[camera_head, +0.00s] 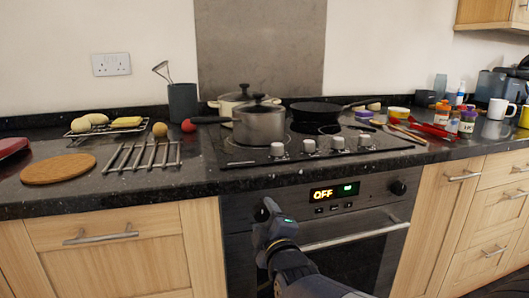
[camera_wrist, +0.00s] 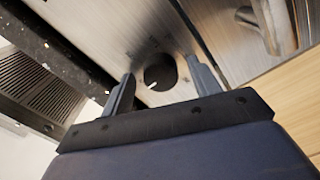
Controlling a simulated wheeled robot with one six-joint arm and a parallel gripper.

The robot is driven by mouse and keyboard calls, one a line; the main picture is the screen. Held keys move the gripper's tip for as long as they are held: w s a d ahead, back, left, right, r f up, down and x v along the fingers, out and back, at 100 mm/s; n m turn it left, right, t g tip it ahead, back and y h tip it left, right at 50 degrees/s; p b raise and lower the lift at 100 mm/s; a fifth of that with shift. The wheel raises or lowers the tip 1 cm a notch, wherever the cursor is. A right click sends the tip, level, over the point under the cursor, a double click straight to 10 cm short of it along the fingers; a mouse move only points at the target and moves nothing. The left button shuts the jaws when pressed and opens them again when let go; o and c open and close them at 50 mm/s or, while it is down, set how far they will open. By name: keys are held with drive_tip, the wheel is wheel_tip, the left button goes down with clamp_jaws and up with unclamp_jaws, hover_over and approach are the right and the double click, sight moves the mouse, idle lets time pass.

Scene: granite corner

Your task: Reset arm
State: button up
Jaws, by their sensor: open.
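My gripper (camera_head: 267,212) is in front of the left end of the oven's control panel, beside the left oven knob (camera_head: 262,214). In the wrist view my gripper (camera_wrist: 160,85) has its two fingers spread apart. The black knob (camera_wrist: 160,73) with a white mark shows in the gap between them. I cannot tell whether either finger touches it. The oven (camera_head: 345,262) has a lit display (camera_head: 323,195) that reads OFF in orange, with a green light beside it. My arm comes up from the bottom of the head view and covers part of the oven door.
The oven handle (camera_head: 355,236) sticks out to the right of my gripper. Above are the dark counter edge (camera_head: 115,203) and the hob with a steel pot (camera_head: 260,125) and a black pan (camera_head: 316,111). Wooden cabinets stand on both sides. A round wooden board (camera_head: 58,169) lies on the left counter.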

drive_tip(key=m+p, duration=0.2)
drive_tip(key=m, duration=0.3)
drive_tip(key=m+p, duration=0.2)
drive_tip(key=m, duration=0.2)
drive_tip(key=shift+m+p, duration=0.65)
drive_tip(key=shift+m, duration=0.15)
